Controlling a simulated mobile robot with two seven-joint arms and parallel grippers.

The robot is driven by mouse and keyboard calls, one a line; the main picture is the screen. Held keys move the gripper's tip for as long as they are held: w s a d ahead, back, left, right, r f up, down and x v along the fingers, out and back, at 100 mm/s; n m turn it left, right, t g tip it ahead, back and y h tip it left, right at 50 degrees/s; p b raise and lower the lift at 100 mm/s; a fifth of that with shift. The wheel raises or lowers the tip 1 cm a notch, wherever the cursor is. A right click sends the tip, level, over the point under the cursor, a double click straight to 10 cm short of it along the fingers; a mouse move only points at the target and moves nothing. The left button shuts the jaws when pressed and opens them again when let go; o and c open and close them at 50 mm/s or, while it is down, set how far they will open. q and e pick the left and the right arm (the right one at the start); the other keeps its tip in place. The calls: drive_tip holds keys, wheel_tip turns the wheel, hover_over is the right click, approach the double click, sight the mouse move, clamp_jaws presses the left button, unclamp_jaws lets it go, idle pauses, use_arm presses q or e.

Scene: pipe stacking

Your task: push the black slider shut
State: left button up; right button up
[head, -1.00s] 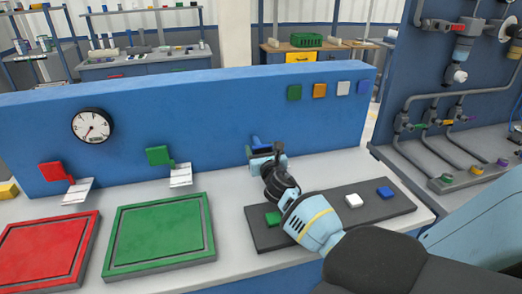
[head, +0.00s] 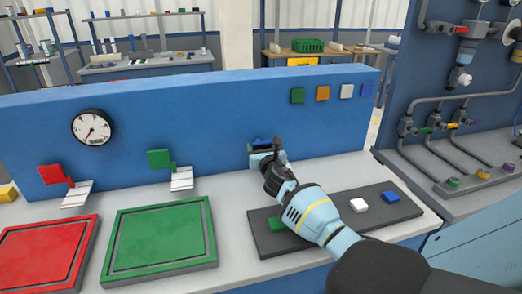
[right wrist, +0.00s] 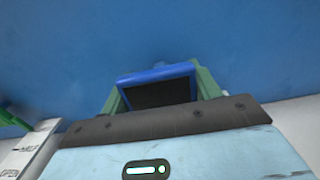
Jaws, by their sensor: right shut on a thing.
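A blue-rimmed piece with a black face (right wrist: 158,92) is between the two green fingers of my right gripper (right wrist: 157,84) in the right wrist view, close to the blue panel. In the head view its blue part (head: 261,141) shows at the blue wall, just behind my right gripper (head: 264,158). My right gripper is shut on this piece. I cannot tell for sure whether its black face is the black slider; my gripper hides most of that spot. My left gripper is not in view.
A dark tray (head: 270,238) with green, white and blue blocks lies under my right arm. Green (head: 160,206) and red (head: 93,222) square trays lie to the left. A gauge (head: 92,127) and red and green levers are on the wall. Pipes stand at right.

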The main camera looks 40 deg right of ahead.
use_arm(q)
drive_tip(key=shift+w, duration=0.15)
use_arm(e)
drive_tip(key=o, duration=1.4)
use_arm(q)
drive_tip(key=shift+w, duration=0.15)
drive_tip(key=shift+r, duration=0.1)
use_arm(e)
drive_tip(key=shift+s+a, duration=0.15)
drive_tip(key=shift+s, duration=0.15)
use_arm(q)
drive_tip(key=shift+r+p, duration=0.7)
use_arm(e)
drive_tip(key=v, duration=0.7)
